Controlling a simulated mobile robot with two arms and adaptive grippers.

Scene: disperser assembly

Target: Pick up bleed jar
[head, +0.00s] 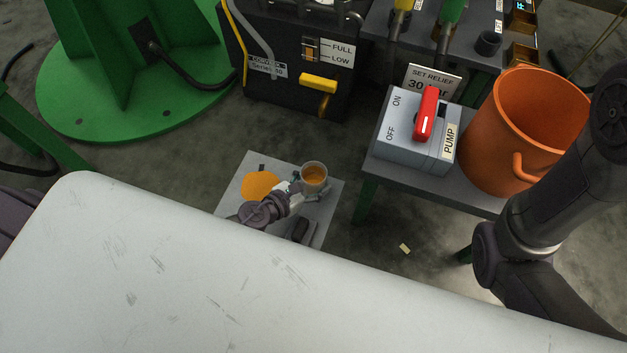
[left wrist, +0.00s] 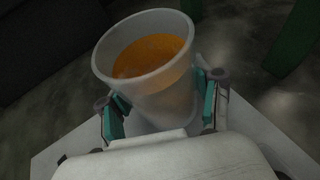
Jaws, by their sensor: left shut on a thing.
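The bleed jar is a translucent cup (left wrist: 150,70) with orange liquid in it, large in the left wrist view. In the head view the jar (head: 314,175) shows small over a grey tray or mat near the floor. My left gripper (left wrist: 162,105) has its teal-padded fingers on both sides of the jar and is shut on it; in the head view the left gripper (head: 300,188) reaches the jar from the lower left. Whether the jar's base touches the mat is hard to tell. The right gripper is not in view.
The grey mat (head: 233,213) bears an orange patch (head: 260,185) and a dark item (head: 300,229). A pump switch box (head: 415,135) and an orange bucket (head: 525,130) stand on a bench at the right. A green base (head: 130,80) is at the left. A black unit (head: 290,70) stands behind.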

